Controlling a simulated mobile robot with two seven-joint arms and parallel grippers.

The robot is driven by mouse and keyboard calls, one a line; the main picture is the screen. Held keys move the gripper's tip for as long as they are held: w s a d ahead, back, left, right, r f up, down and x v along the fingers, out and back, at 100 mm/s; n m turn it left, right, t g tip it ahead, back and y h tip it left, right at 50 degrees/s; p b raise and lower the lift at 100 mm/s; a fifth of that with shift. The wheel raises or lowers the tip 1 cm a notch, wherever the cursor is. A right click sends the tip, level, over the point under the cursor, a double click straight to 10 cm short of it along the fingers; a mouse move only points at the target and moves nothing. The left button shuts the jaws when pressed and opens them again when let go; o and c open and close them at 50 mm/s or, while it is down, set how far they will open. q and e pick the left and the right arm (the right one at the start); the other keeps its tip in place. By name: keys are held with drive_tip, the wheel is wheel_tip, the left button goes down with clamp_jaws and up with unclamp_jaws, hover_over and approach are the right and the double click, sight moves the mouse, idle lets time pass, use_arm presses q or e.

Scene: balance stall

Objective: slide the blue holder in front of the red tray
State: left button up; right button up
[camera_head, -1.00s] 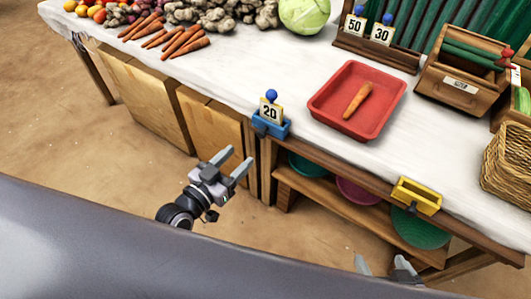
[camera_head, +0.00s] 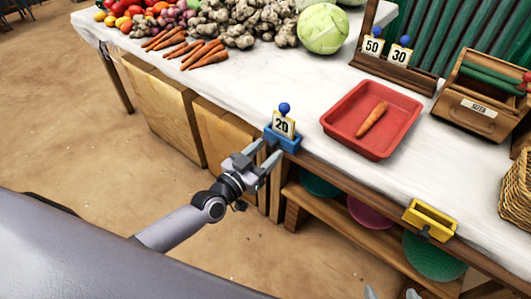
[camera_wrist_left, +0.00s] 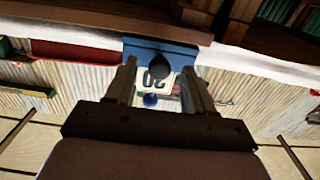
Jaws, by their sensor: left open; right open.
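The blue holder (camera_head: 287,143) sits on the table's front edge with a "20" card (camera_head: 283,126) and blue ball upright in it. It also shows in the left wrist view (camera_wrist_left: 136,50), between and beyond the fingers. The red tray (camera_head: 352,140) lies on the white tabletop to the right of the holder, with one carrot (camera_head: 371,119) in it. My left gripper (camera_head: 268,150) is open, just in front of the holder, fingers pointing at it; contact cannot be told. My right gripper (camera_head: 391,294) is open at the bottom edge, mostly cut off.
A yellow holder (camera_head: 430,220) sits on the same front edge further right. A wooden stand with "50" and "30" cards (camera_head: 373,46) and a wooden crate (camera_head: 470,112) stand behind. Carrots (camera_head: 204,54) lie at the back left. The edge between the two holders looks clear.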

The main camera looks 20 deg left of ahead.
use_arm(q)
drive_tip(key=shift+w, duration=0.15)
drive_tip(key=shift+c, duration=0.3)
clamp_jaws()
drive_tip(key=shift+d, duration=0.2)
